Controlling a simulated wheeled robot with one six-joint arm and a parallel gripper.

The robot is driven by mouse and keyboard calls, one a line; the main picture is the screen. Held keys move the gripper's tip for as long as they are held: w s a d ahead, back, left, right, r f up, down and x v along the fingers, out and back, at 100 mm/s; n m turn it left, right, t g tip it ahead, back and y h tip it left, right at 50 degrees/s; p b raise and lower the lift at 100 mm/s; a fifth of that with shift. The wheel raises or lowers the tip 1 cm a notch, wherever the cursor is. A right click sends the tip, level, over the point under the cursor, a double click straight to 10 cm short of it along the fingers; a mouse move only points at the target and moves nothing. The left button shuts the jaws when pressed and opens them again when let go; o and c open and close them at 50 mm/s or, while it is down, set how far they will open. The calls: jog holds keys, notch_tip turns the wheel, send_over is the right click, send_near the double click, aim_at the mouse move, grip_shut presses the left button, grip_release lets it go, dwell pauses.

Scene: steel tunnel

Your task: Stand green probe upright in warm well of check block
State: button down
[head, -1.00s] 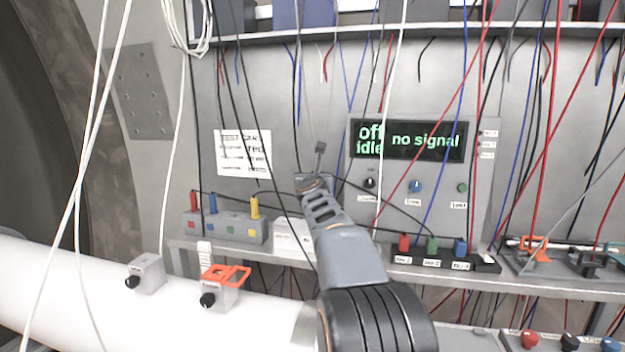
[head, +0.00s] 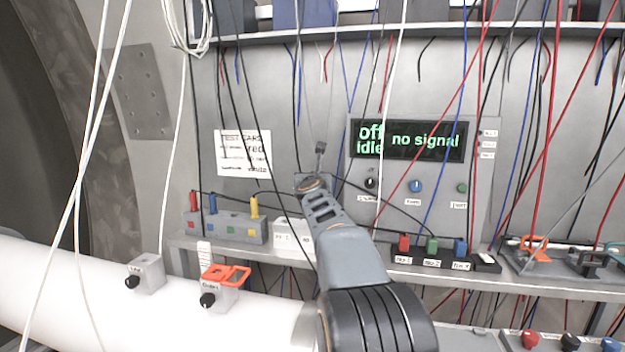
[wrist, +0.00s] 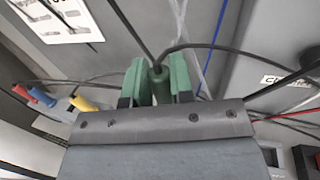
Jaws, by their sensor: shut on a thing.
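My gripper (wrist: 158,90) is shut on the green probe (wrist: 158,82), which sits between its two green-faced fingers in the wrist view. A dark cable runs up from the probe.
An instrument panel (head: 410,190) with knobs reads "off idle" and "no signal". Below it a black strip (head: 432,260) has red, green and blue plugs. Many thin cables hang across the view. A white pipe (head: 80,300) with knob boxes runs in front of the shelf.

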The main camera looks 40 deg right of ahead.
jog(key=shift+f+b, duration=4.25)
jog(key=shift+b, duration=0.15)
jog(key=c, duration=0.9)
grip_release()
jog(key=v, duration=1.3)
jog(key=shift+s+a+b, duration=0.2)
jog(key=shift+s+b, duration=0.15)
jog(key=shift+b, duration=0.1)
